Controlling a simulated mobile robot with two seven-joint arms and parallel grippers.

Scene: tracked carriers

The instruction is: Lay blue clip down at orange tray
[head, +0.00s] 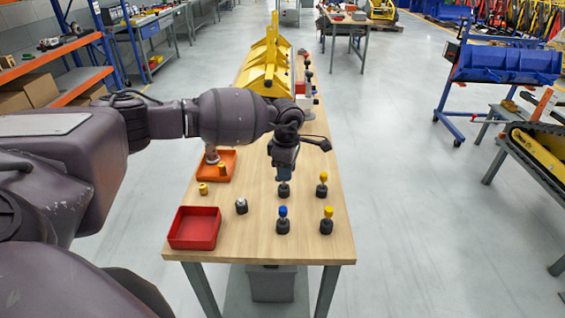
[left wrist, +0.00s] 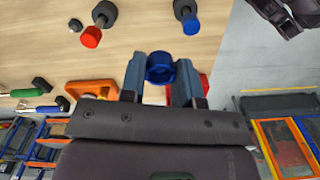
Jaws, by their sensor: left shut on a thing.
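My left gripper (head: 284,176) is over the wooden table, pointing down, with its tip just above a black holder (head: 284,191). In the left wrist view its fingers are shut on a blue clip (left wrist: 160,68), seen as a blue ring. I cannot tell whether the clip touches the holder. The orange tray (head: 233,158) lies to the left of the gripper at the table's left edge. A yellow piece and a pale, partly covered piece are in it. My right gripper is not clearly seen.
A blue-topped piece (head: 283,213) and two yellow-topped pieces (head: 322,183) stand on the near table. A silver-topped piece (head: 241,206), a small yellow piece (head: 203,188) and a red tray (head: 194,240) are at left.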

